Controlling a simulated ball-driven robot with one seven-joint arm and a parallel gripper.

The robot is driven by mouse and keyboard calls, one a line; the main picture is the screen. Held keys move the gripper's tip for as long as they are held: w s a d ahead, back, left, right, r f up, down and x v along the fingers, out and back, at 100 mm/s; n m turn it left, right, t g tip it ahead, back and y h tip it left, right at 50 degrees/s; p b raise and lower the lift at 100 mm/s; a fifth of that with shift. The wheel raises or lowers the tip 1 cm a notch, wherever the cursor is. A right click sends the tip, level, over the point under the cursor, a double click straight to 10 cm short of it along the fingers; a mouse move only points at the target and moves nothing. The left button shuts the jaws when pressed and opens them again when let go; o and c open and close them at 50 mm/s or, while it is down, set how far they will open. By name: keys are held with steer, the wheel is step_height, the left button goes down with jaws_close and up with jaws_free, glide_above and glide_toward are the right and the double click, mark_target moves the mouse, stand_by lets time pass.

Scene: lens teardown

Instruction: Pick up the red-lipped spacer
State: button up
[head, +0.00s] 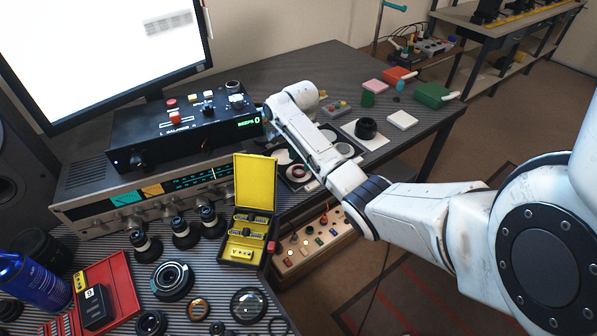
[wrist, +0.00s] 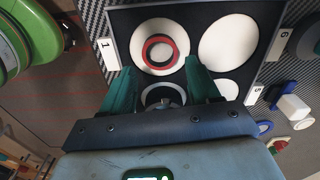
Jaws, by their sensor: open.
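The red-lipped spacer (wrist: 173,50) shows in the wrist view as a dark ring with a red edge. It lies on a white round spot in a black tray (wrist: 192,18), beside the label 1. My gripper (wrist: 160,66) is open, with its two teal fingers apart and nothing held between them. The fingertips point toward the spacer and appear just short of it in the picture; their height above it is hard to judge. In the head view my arm covers most of the gripper and part of the tray.
A second ring (wrist: 148,98) shows between the finger bases in the wrist view. A larger white spot (wrist: 228,42) to the right is empty. In the head view, a yellow case (head: 256,180) stands open left of the tray, and a black lens part (head: 366,128) sits to the right.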

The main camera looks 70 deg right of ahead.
mark_target(300, 172)
steer(key=shift+w+a+f, duration=0.1)
steer(key=shift+f, duration=1.7)
steer(key=c, duration=0.8)
steer(key=shift+r, duration=0.1)
